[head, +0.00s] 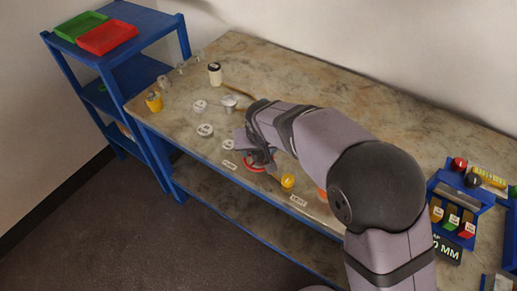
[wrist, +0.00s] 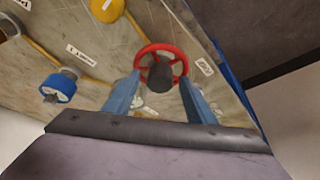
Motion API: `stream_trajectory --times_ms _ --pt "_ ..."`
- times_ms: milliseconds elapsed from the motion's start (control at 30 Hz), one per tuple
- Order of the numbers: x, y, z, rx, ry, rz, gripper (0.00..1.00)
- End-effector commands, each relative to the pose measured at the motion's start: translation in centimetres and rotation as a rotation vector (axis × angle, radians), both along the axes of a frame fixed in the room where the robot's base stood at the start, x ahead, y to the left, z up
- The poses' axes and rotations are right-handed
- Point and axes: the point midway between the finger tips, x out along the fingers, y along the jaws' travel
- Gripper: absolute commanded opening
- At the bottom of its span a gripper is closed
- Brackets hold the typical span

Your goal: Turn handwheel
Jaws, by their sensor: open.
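The red handwheel (wrist: 160,47) has a round rim, spokes and a dark hub, and shows nearly whole in the wrist view. In the head view the handwheel (head: 258,168) sits near the bench's front edge, partly hidden by my gripper (head: 259,156). In the wrist view my gripper (wrist: 159,77) is open, with one blue finger on each side of the wheel's lower part. I cannot tell whether the fingers touch the rim. Nothing is held between them.
The bench top (head: 330,95) carries several white labelled discs and a yellow knob (head: 288,181) close to the wheel. A blue-collared fitting (wrist: 58,88) shows in the wrist view. A blue rack (head: 455,205) stands at the right; a blue shelf (head: 150,22) stands left.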

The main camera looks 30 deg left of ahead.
Motion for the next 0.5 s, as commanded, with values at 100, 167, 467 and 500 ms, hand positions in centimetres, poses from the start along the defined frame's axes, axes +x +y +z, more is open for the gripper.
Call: stream_trajectory --times_ms 100,167,467,500 --pt "0.10 0.07 -0.18 0.001 -0.001 -0.001 0.51" --pt "0.10 0.07 -0.19 0.001 -0.001 -0.001 0.51" --pt "0.07 0.05 -0.18 0.001 -0.001 -0.001 0.10" --pt "0.07 0.05 -0.18 0.000 0.000 -0.001 0.10"
